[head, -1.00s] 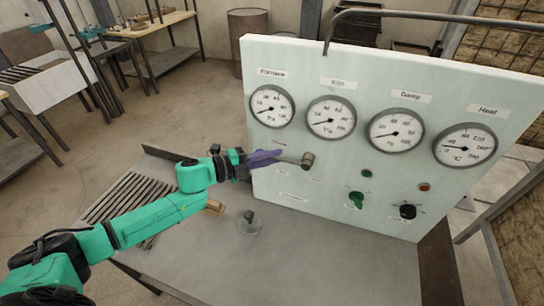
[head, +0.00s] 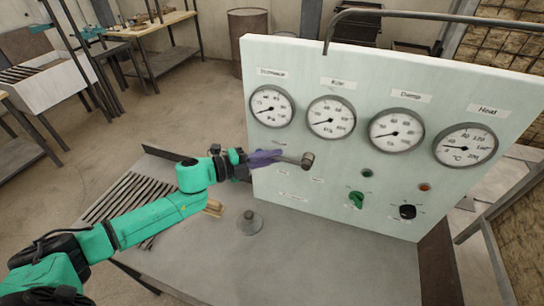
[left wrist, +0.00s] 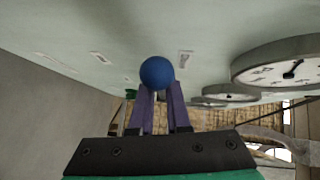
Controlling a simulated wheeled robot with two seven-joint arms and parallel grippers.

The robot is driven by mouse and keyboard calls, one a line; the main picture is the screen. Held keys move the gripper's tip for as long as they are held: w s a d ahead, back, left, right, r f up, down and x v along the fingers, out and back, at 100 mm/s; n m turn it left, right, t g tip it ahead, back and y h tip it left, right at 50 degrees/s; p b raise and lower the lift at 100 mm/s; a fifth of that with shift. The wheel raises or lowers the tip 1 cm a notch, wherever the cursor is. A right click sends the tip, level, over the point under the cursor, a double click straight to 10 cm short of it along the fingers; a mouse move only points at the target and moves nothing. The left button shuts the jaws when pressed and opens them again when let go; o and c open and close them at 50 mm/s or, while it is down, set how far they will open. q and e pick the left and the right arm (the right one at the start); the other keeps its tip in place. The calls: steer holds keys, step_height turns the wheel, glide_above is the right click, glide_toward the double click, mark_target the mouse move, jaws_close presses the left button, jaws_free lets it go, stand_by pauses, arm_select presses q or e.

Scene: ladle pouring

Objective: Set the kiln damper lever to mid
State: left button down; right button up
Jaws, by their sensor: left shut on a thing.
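The lever is a grey rod (head: 291,159) running left from a brown cylindrical hub (head: 307,160) on the white gauge panel (head: 390,75). It lies close to level in the head view. My left gripper (head: 265,158), with purple fingers, is shut on the lever's left end. In the left wrist view a blue ball knob (left wrist: 157,72) sits at the fingertips of the left gripper (left wrist: 160,95). The knob is not clear in the head view, where the fingers cover that end. The labels near the lever are too small to read. My right gripper is not in view.
Gauges, including the Heat gauge (head: 465,144), line the panel above the lever. A green knob (head: 356,200) and a black knob (head: 407,211) sit lower right. A small grey object (head: 250,224) and a slatted grate (head: 122,200) are on the table (head: 290,270). The table's front is clear.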

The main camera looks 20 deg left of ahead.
arm_select(q)
step_height(320, 180, down, 7)
steer(key=d+n+t+h+b, duration=0.2)
steer(key=n+t+b, duration=0.3)
steer(key=b, duration=1.2)
steer(key=shift+d+r+n+t+h, duration=0.15)
steer(key=shift+d+n+t+h, duration=0.2)
steer(key=shift+n+h, duration=0.6)
steer(key=shift+n+y, duration=0.25)
steer(key=shift+n, duration=0.1)
steer(key=c, duration=0.9)
jaws_free()
steer(key=b+v, duration=0.2)
steer(key=v, duration=1)
